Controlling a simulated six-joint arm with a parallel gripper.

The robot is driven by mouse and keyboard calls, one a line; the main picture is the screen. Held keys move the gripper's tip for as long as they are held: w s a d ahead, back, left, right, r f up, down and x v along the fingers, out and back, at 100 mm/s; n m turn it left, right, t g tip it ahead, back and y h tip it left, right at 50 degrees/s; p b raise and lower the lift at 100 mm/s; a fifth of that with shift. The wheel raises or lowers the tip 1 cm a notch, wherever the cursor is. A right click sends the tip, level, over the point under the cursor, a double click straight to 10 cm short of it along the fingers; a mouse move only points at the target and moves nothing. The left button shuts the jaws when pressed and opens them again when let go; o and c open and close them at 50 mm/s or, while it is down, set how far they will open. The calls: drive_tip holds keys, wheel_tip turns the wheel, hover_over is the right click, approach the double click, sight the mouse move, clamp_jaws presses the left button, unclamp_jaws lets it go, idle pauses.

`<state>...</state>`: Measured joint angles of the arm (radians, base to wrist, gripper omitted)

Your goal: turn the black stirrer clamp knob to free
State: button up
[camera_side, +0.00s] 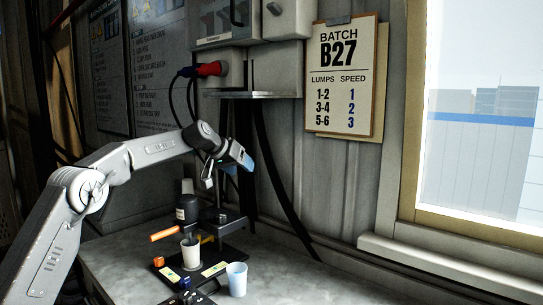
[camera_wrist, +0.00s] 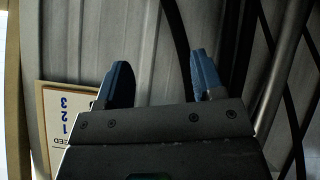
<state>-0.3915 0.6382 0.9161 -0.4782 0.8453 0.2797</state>
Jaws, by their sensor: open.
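The disperser stands on the bench in the side view, with a black motor head (camera_side: 188,207) and a dark stand behind it. A small dark part (camera_side: 222,217) where the head's arm meets the column may be the black clamp knob; it is too small and dark to tell its setting. My gripper (camera_side: 247,163) is above the stand, apart from it. In the wrist view my gripper (camera_wrist: 162,78) shows two blue fingertips spread wide with nothing between them. The knob is not seen in the wrist view.
An orange handle (camera_side: 164,234) sticks out left of the head. A white cup (camera_side: 191,254) stands beneath it, and a pale blue cup (camera_side: 237,279) stands to the right. Dark cables (camera_side: 273,178) hang behind. A batch board (camera_side: 342,78) hangs on the wall. The bench's right side is clear.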

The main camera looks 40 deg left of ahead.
drive_tip(key=w+d+r+n+t+y, duration=0.2)
drive_tip(key=w+n+t+y, duration=0.5)
drive_tip(key=n, duration=1.3)
drive_tip(key=shift+w+d+y, duration=0.3)
drive_tip(key=shift+w+d, duration=0.35)
drive_tip(key=shift+w, duration=1.4)
drive_tip(key=shift+r, duration=0.2)
drive_tip(key=m+g+h, duration=0.7)
drive_tip(key=m+g, duration=0.5)
drive_tip(key=m, duration=1.3)
approach(220, 215)
drive_tip(key=x, duration=0.9)
drive_tip(key=shift+f, duration=0.1)
